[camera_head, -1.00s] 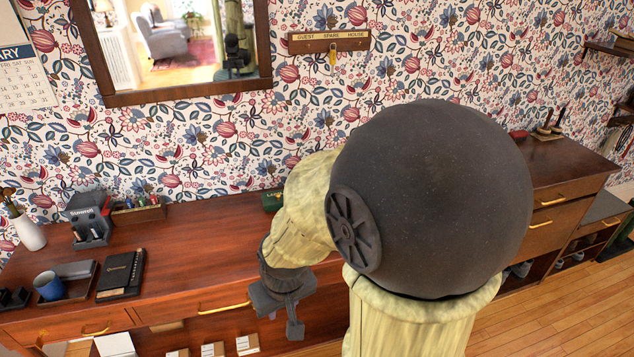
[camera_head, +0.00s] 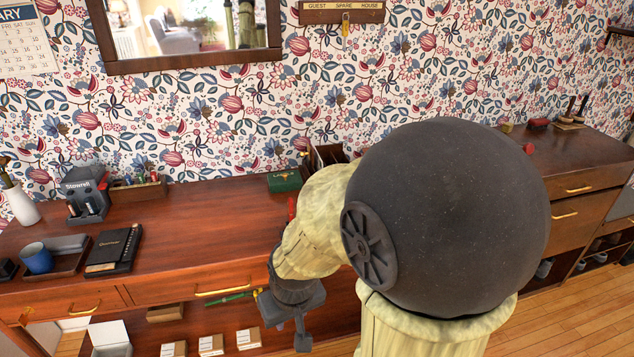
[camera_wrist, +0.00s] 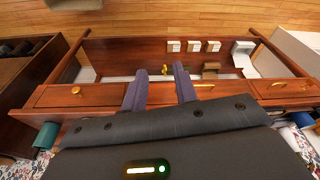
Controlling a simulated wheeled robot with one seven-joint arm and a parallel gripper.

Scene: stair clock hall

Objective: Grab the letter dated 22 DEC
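I cannot make out a letter dated 22 DEC in either view; no date on any paper is readable. A dark wooden rack with upright papers (camera_head: 328,157) stands against the wall at the back of the desk, partly hidden by my arm. My gripper (camera_head: 284,325) hangs in front of the desk's front edge in the head view, pointing down. In the wrist view its two dark fingers (camera_wrist: 158,84) are apart with nothing held between them. The lower shelf of the desk shows beyond them.
The desk (camera_head: 200,240) holds a green box (camera_head: 284,181), black notebook (camera_head: 114,248), blue mug (camera_head: 37,258) and grey stapler stand (camera_head: 85,195). Several small labelled boxes (camera_head: 211,345) sit on the lower shelf. The desk's middle is clear. A second cabinet (camera_head: 570,190) stands right.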

